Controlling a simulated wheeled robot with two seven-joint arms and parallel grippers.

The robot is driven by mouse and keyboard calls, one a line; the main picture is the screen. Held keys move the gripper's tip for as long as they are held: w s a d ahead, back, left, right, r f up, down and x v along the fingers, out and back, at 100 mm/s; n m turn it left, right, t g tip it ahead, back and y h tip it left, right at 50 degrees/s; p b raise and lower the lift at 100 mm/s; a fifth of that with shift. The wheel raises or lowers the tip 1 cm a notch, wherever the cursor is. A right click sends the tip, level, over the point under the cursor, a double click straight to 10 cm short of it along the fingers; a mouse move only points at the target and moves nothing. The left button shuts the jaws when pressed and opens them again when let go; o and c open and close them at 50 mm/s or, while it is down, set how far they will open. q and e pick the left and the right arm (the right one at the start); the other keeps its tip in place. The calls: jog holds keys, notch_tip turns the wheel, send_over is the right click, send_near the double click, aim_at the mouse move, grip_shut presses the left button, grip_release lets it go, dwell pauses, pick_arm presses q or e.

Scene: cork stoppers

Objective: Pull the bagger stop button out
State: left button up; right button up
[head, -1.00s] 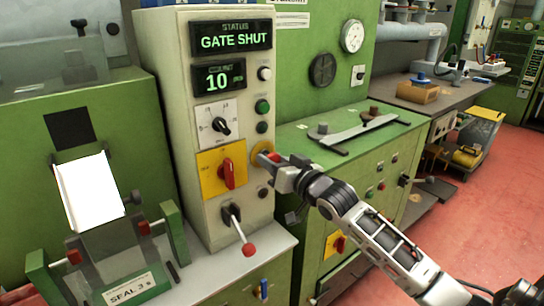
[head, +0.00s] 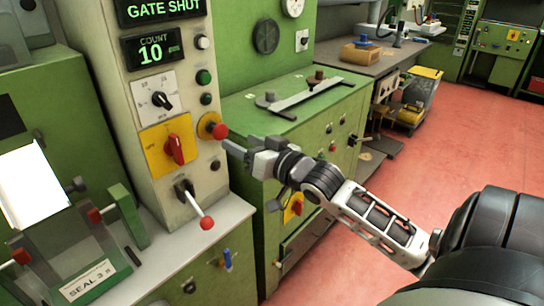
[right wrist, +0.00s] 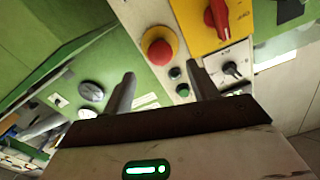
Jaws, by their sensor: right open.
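The bagger stop button is a red mushroom knob (head: 220,131) on a yellow round base, low on the right side of the cream control panel (head: 117,82). It also shows in the right wrist view (right wrist: 159,52), beyond and between the two fingertips. My right gripper (head: 232,147) is open and empty, just right of and below the button in the head view, apart from it. In the right wrist view my right gripper (right wrist: 160,82) has its fingers spread. My left gripper is not in view.
A red rotary switch (head: 174,149) on a yellow plate sits left of the button. A lever with a red ball (head: 206,223) sticks out below. The display reads GATE SHUT, count 10. A green cabinet (head: 300,130) stands behind my right arm.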

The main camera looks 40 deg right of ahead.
jog(key=s, duration=0.8)
jog(key=shift+d, duration=0.3)
pick_arm(q)
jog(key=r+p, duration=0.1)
jog(key=p, duration=0.4)
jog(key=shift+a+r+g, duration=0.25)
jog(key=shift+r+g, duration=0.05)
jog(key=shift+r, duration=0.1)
pick_arm(e)
jog(key=s+a+f+n+g+y, duration=0.1)
jog(key=s+a+f+n+g, duration=0.1)
jog(key=s+a+f, duration=0.3)
jog(key=s+a+f+n+g, duration=0.2)
jog(key=s+a+f+g, duration=0.3)
jog(key=a+f, duration=0.8)
jog(key=a, duration=0.4)
jog(key=shift+f+y, duration=0.15)
jog(key=shift+y, duration=0.25)
